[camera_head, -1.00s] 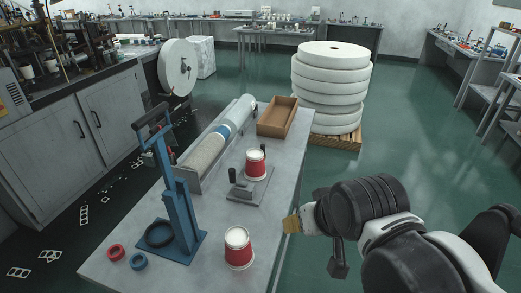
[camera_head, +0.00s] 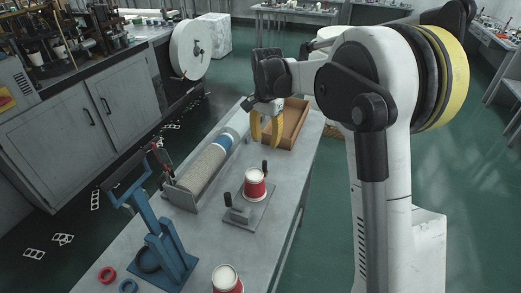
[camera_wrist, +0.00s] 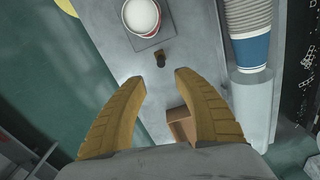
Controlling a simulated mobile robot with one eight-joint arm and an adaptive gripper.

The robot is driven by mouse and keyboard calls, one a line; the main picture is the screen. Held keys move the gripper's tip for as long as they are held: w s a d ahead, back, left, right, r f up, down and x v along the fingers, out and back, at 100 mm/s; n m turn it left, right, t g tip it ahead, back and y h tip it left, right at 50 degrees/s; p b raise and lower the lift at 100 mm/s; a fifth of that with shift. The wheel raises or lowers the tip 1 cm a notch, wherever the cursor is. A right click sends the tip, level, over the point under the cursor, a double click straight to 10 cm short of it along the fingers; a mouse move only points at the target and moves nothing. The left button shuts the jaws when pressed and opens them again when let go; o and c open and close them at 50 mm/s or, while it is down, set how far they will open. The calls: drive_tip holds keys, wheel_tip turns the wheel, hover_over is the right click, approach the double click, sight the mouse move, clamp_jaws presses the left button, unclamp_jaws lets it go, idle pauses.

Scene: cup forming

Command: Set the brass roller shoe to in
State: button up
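A red-and-white paper cup (camera_head: 255,184) stands upright on a small grey plate fixture (camera_head: 259,216) on the bench. A dark upright knob (camera_head: 265,168) stands behind the cup, and a black block with a short post (camera_head: 236,211) is at its front left. I cannot pick out a brass roller shoe; it may be hidden by the cup. My gripper (camera_head: 264,144) is open and empty, its yellow fingers pointing down above the bench behind the fixture. In the wrist view the knob (camera_wrist: 160,58) lies just ahead of the spread fingertips (camera_wrist: 157,77), apparently apart from them.
A cup stack in a grey trough (camera_head: 205,166) lies left of the fixture. An open brown box (camera_head: 293,124) is behind my gripper. A blue lever press (camera_head: 164,240) stands front left, near another red-and-white cup (camera_head: 226,279). Red (camera_head: 106,275) and blue (camera_head: 128,287) rings lie nearby.

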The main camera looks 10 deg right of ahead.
sight(265, 171)
drive_tip(key=shift+w+f, duration=0.3)
wheel_tip(265, 171, down, 10)
drive_tip(key=shift+s+f+b, duration=0.1)
drive_tip(key=shift+f+b, duration=0.15)
drive_tip(key=shift+b, duration=1)
clamp_jaws()
